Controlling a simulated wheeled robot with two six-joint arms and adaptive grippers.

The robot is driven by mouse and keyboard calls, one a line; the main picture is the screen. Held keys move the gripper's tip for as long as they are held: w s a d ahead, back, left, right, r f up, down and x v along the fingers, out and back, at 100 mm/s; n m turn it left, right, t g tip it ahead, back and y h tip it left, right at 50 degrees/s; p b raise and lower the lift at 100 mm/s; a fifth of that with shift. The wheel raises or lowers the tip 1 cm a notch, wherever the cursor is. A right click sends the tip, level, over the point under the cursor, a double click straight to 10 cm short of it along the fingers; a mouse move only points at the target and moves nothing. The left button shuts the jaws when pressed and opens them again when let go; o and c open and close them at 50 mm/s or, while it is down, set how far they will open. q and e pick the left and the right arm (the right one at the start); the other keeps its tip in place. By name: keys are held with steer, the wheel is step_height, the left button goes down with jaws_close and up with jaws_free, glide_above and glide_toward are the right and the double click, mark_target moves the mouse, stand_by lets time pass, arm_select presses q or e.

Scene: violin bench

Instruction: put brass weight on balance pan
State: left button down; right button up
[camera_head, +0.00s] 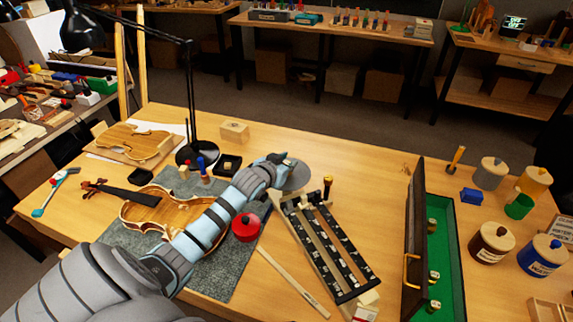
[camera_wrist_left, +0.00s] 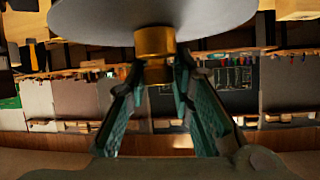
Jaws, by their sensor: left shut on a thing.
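My left gripper (camera_head: 287,163) reaches in over the bench, at the edge of a round grey pan (camera_head: 299,178). In the left wrist view its two fingers (camera_wrist_left: 160,95) are shut on the narrow end of a brass weight (camera_wrist_left: 155,41). The weight's wider end meets the face of the grey pan (camera_wrist_left: 150,14), or lies very close to it; I cannot tell whether they touch. In the head view the weight is hidden by the gripper. My right gripper is not in view.
A black slatted rack (camera_head: 328,240) stands right of the pan, beside a green-lined case (camera_head: 447,250) with its lid raised. A violin (camera_head: 160,213), a red round tin (camera_head: 246,228) and a lamp (camera_head: 190,100) are to the left. Several jars (camera_head: 491,242) stand at the right.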

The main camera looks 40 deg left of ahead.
arm_select(q)
steer(key=shift+w+f, duration=0.1)
steer(key=c, duration=1.4)
jaws_free()
steer(key=shift+s+r, duration=0.3)
steer(key=p+v, duration=0.3)
steer(key=v, duration=0.8)
steer(key=shift+s, duration=0.2)
steer(key=shift+d, duration=0.1)
steer(key=shift+f, duration=0.1)
